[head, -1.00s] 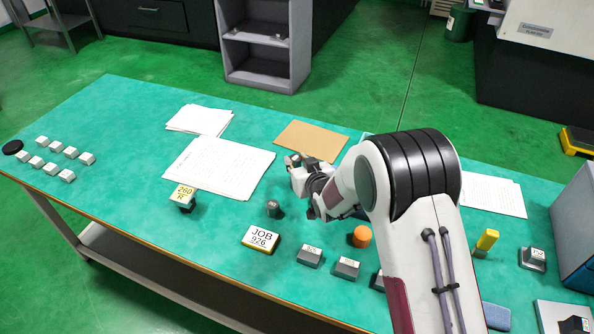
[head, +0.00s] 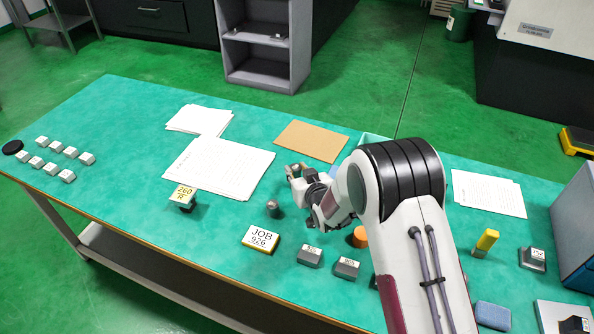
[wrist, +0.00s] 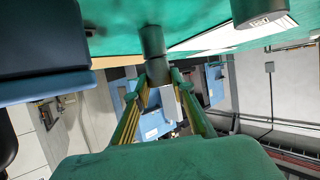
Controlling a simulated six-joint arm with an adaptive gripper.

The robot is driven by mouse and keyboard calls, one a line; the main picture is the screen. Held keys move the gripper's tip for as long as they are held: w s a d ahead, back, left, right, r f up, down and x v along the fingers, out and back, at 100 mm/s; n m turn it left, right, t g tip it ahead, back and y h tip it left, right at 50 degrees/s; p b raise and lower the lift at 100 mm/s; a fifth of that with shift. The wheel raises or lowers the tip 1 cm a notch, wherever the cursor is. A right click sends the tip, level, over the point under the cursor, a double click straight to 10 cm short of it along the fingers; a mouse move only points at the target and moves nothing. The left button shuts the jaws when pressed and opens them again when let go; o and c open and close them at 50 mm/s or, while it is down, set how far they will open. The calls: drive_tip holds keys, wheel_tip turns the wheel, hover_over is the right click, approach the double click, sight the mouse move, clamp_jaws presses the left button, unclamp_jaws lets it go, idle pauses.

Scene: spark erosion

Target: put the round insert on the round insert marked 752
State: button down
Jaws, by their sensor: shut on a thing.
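My gripper (head: 294,173) is above the green bench, right of the papers. In the head view I cannot make out the held insert clearly. A second grey round insert (head: 272,208) stands upright on the bench, just left of and nearer than the gripper. A grey cylinder with a pale label also shows at the top right of the wrist view (wrist: 258,10), apart from the held insert. Its label is too small to read.
Grey labelled blocks (head: 309,255) and an orange cylinder (head: 360,237) are near the arm. Papers (head: 218,168) and a brown sheet (head: 311,141) lie behind.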

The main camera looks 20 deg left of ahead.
drive_tip(key=c, duration=1.7)
unclamp_jaws()
drive_tip(key=shift+f, duration=0.15)
drive_tip(key=shift+r, duration=0.2)
drive_tip(key=v, duration=1.2)
